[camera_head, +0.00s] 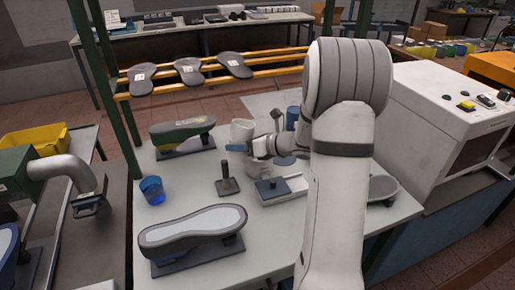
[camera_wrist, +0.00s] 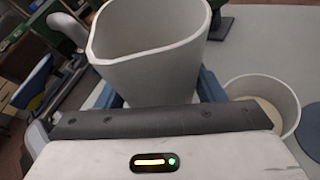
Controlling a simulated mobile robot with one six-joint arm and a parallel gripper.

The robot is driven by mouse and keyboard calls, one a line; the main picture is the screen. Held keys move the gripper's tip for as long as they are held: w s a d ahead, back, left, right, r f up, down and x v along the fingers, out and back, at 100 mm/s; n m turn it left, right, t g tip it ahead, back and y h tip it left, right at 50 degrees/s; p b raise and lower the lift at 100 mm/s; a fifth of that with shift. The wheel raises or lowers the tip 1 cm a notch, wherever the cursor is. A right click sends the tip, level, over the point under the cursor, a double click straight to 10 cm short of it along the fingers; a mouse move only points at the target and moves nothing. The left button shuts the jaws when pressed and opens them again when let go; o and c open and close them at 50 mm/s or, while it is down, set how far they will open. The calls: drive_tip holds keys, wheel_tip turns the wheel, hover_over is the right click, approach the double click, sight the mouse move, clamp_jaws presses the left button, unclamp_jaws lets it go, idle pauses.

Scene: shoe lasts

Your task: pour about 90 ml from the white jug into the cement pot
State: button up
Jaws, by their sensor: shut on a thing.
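The white jug (camera_wrist: 150,45) fills the top middle of the wrist view, its spout at the left of the rim. It also shows in the head view (camera_head: 241,130), roughly upright above the table. My gripper (camera_wrist: 160,92) is shut on it, with blue fingers on both sides. I see no liquid inside the jug. The cement pot (camera_wrist: 289,101), a white round pot with a cream filling, stands to the right of the jug in the wrist view. In the head view it (camera_head: 257,169) is partly hidden below my gripper.
Around the work table (camera_head: 185,190) stand a blue cup (camera_head: 152,190), a shoe last on a stand (camera_head: 192,231), a green last (camera_head: 182,132), a dark upright tool (camera_head: 227,182) and a flat block (camera_head: 281,189). A white machine (camera_head: 430,115) borders the right side.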

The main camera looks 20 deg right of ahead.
drive_tip(key=shift+w+d+r+m+y+p, duration=0.25)
drive_tip(key=shift+d+m+y+p, duration=0.35)
drive_tip(key=shift+p, duration=0.65)
drive_tip(key=shift+f+m, duration=0.4)
drive_tip(key=shift+f, duration=0.1)
drive_tip(key=shift+w+d+f, duration=0.1)
drive_tip(key=shift+f, duration=0.2)
drive_tip(key=shift+w+d+m, duration=0.1)
drive_tip(key=shift+d+m, duration=0.05)
drive_tip(key=shift+m, duration=0.25)
drive_tip(key=shift+r+m+y+p, duration=0.5)
drive_tip(key=shift+y+p, duration=0.1)
drive_tip(key=shift+p, duration=0.4)
drive_tip(key=shift+f+m+y, duration=0.3)
drive_tip(key=shift+f+m, duration=0.1)
drive_tip(key=shift+m, duration=0.3)
drive_tip(key=shift+r+m+y+p, duration=0.3)
drive_tip(key=shift+r+m+p, duration=0.3)
drive_tip(key=shift+p, duration=0.15)
drive_tip(key=shift+a, duration=0.2)
drive_tip(key=shift+d+f+m+y+p, duration=0.15)
drive_tip(key=shift+m+y+p, duration=0.1)
drive_tip(key=shift+m, duration=0.35)
drive_tip(key=shift+a+f+m+y+p, duration=0.1)
drive_tip(key=shift+m+y, duration=0.15)
drive_tip(key=shift+m, duration=0.35)
